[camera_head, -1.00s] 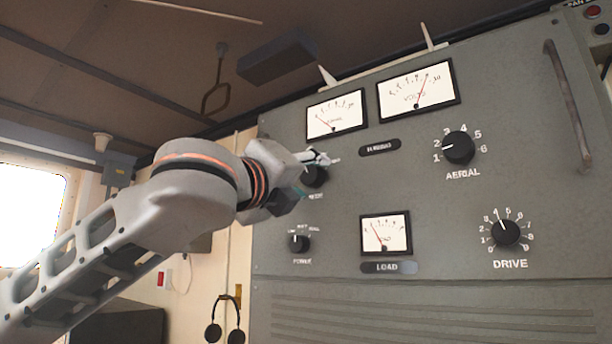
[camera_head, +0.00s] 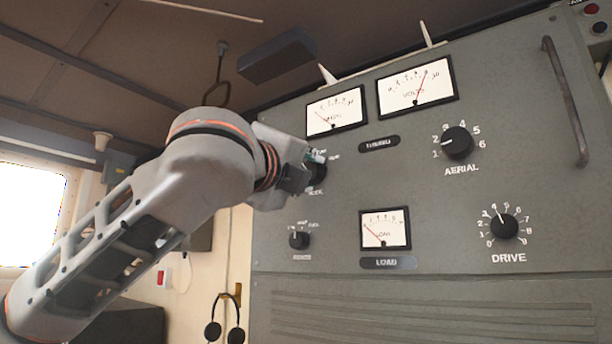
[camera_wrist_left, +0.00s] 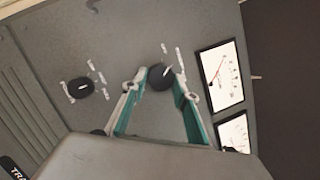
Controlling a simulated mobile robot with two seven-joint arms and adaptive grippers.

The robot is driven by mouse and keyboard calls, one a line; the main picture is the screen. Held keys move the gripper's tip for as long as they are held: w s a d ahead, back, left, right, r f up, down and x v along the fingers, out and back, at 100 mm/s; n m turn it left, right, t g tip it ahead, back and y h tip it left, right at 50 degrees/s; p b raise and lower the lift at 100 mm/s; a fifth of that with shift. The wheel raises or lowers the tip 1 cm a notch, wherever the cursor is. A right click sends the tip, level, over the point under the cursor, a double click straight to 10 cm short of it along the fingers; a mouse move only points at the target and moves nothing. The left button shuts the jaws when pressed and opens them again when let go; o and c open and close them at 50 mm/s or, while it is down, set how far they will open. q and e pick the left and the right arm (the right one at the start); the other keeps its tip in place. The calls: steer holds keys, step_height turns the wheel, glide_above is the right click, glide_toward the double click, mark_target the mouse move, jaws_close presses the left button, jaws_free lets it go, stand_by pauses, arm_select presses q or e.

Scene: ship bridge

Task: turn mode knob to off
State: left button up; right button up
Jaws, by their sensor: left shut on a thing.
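The mode knob (camera_head: 318,174) is a round black knob on the grey panel (camera_head: 430,250), with its label just below, partly hidden by my left gripper. My left gripper (camera_head: 312,160) reaches it from the left and is shut on it. In the left wrist view the mode knob (camera_wrist_left: 160,77) sits between the two teal-and-grey fingers of the left gripper (camera_wrist_left: 159,82), with a white pointer line on its face. The lettering around it is too small and blurred to read. My right gripper is not in view.
A power knob (camera_head: 299,240) sits below the mode knob; it also shows in the wrist view (camera_wrist_left: 80,88). The load meter (camera_head: 385,229), aerial knob (camera_head: 458,143) and drive knob (camera_head: 504,227) are further right. Headphones (camera_head: 224,322) hang at lower left.

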arm_select(q)
steer(key=n+y, duration=0.1)
steer(key=n, duration=0.4)
steer(key=shift+d+r+g+y+b, duration=0.1)
steer(key=shift+r+g+y+b, duration=0.05)
steer(key=shift+g+y+b, duration=0.2)
steer(key=shift+n, duration=0.3)
steer(key=o, duration=1.1)
